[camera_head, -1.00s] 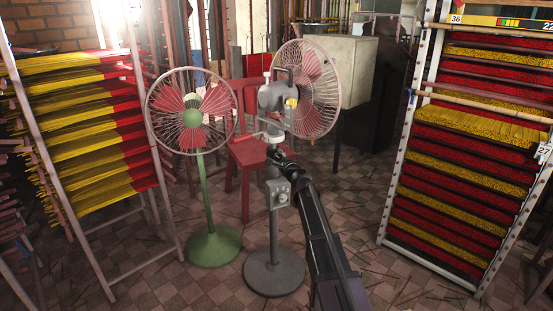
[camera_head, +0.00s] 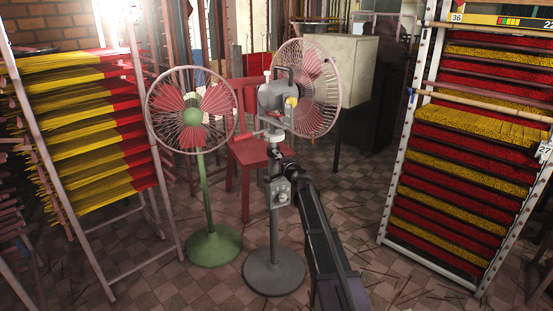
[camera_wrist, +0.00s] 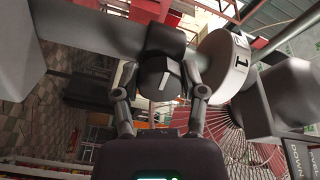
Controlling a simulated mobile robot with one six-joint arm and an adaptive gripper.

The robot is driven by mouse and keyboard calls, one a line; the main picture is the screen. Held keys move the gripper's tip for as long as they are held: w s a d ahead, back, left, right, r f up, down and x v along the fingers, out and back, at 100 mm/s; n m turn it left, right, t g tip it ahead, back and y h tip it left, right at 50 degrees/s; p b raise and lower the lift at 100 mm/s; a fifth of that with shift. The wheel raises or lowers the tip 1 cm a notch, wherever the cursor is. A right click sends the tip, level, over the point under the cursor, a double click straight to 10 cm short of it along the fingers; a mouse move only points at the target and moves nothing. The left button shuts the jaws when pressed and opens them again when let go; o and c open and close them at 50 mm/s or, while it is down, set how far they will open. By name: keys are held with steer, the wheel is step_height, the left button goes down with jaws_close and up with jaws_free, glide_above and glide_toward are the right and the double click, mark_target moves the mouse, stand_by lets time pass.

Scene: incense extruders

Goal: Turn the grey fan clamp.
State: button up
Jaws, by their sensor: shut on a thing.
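The grey fan (camera_head: 275,215) stands in the middle on a round grey base, its pink-bladed head tilted to the right. Its clamp (camera_head: 272,135) is on the pole below the head. My gripper (camera_head: 278,157) reaches up from the lower right to the pole just under the head. In the wrist view, my gripper's two fingers (camera_wrist: 164,88) are on either side of a dark clamp part (camera_wrist: 165,58) and shut on it. The grey pole runs behind this part. In the head view, my arm and the pole hide much of the contact.
A green fan (camera_head: 205,190) stands close on the left. A red chair (camera_head: 246,165) is behind both. Incense racks stand at the left (camera_head: 100,130) and right (camera_head: 470,165). Tiled floor is free between the grey fan and the right rack. A pale disc marked 1 (camera_wrist: 222,62) is near the fingers.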

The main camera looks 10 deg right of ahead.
steer(key=shift+n, duration=0.4)
steer(key=o, duration=1.2)
steer(key=shift+c, duration=0.2)
steer(key=shift+s, duration=0.15)
steer(key=v, duration=1.1)
steer(key=shift+s, duration=0.35)
steer(key=shift+d, duration=0.1)
